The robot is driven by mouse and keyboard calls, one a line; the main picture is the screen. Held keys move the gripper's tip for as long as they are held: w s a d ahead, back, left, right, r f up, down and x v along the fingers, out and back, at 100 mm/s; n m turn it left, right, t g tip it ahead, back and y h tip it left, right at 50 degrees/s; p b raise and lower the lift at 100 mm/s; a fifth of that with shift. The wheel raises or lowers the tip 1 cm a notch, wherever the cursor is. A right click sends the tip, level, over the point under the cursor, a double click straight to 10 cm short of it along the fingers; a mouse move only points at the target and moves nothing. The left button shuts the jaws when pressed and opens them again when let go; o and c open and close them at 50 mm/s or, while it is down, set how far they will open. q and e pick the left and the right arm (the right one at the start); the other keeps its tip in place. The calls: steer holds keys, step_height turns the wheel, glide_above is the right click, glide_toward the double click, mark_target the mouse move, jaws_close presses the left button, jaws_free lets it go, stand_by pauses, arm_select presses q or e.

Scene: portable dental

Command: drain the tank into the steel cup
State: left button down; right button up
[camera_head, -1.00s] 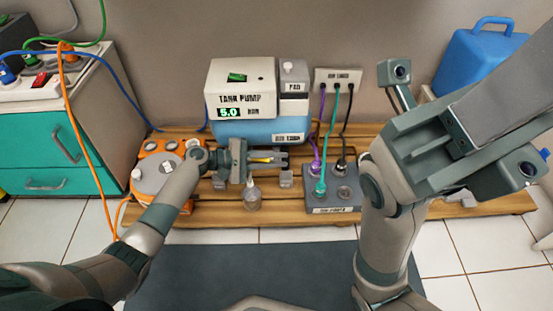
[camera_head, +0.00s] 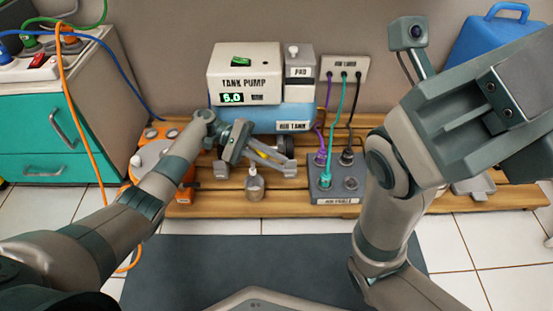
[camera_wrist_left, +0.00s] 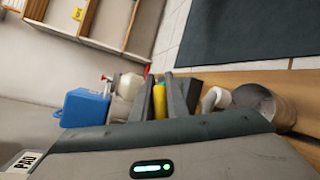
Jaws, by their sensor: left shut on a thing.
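The tank pump (camera_head: 243,60), a white box, sits on a blue air tank (camera_head: 296,117) at the back of the wooden pallet. My left gripper (camera_head: 272,159) is in front of the tank, its fingers slanting down to the right. It is shut on a yellow lever (camera_head: 263,156), which also shows between the fingers in the left wrist view (camera_wrist_left: 160,101). The steel cup (camera_head: 254,187) stands upright on the pallet just below the gripper, with a white spout (camera_head: 252,171) above it. The cup also shows in the left wrist view (camera_wrist_left: 268,106). My right gripper (camera_head: 480,125) is raised at the right; its fingertips are not clear.
A grey socket block (camera_head: 338,196) with purple, green and black hoses stands right of the cup. An orange-and-grey unit (camera_head: 150,160) sits left, partly behind my left arm. A blue jug (camera_head: 480,40) is at the back right. A dark mat (camera_head: 220,260) lies in front.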

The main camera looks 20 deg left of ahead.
mark_target(259, 153)
arm_select(q)
steer(key=shift+w+a+r, duration=0.1)
steer(key=shift+w+r, duration=0.1)
steer(key=shift+w, duration=0.1)
steer(key=c, duration=1.8)
jaws_free()
steer(key=shift+o, duration=0.2)
steer(key=shift+f, duration=0.15)
steer(key=shift+s, duration=0.1)
steer(key=shift+p+v, duration=1.05)
steer(key=shift+v, duration=2.65)
